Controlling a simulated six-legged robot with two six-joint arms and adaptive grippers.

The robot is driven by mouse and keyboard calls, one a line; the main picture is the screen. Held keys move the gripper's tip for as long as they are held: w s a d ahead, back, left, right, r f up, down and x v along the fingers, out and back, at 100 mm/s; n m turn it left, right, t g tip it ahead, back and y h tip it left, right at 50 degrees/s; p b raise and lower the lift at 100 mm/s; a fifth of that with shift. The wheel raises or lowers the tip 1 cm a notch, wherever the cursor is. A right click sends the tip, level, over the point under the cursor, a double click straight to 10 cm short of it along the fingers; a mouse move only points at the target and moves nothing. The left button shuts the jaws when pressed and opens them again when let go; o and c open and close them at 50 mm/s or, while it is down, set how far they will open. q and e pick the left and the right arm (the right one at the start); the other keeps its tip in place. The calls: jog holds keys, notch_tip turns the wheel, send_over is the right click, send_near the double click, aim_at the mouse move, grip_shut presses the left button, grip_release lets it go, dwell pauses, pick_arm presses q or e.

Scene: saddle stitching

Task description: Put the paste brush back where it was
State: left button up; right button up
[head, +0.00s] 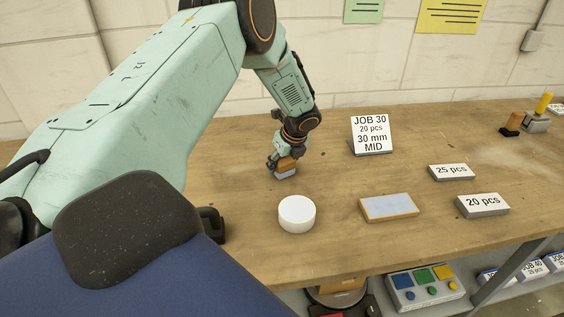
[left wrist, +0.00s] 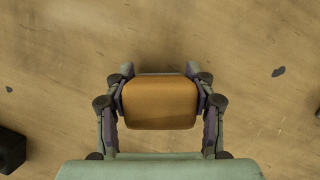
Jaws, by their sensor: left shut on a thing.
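The paste brush is in my left gripper (head: 281,162), which is shut on its orange-brown wooden handle (head: 287,163). In the left wrist view the handle (left wrist: 160,102) fills the space between the two fingers (left wrist: 160,100). A white round pot (head: 297,214) stands nearer, and a flat wood-edged block with a grey top (head: 388,207) lies to its right. My right gripper is not in view.
Small tools (head: 537,115) stand at the far right. A button panel (head: 424,286) sits below the front edge. Wood around the brush is clear.

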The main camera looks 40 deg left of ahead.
pick_arm(q)
jog(key=o, duration=1.1)
jog(key=shift+w+d+f, duration=0.1)
jog(key=shift+d, duration=0.05)
jog(key=p+v, duration=0.1)
jog(key=v, duration=1.1)
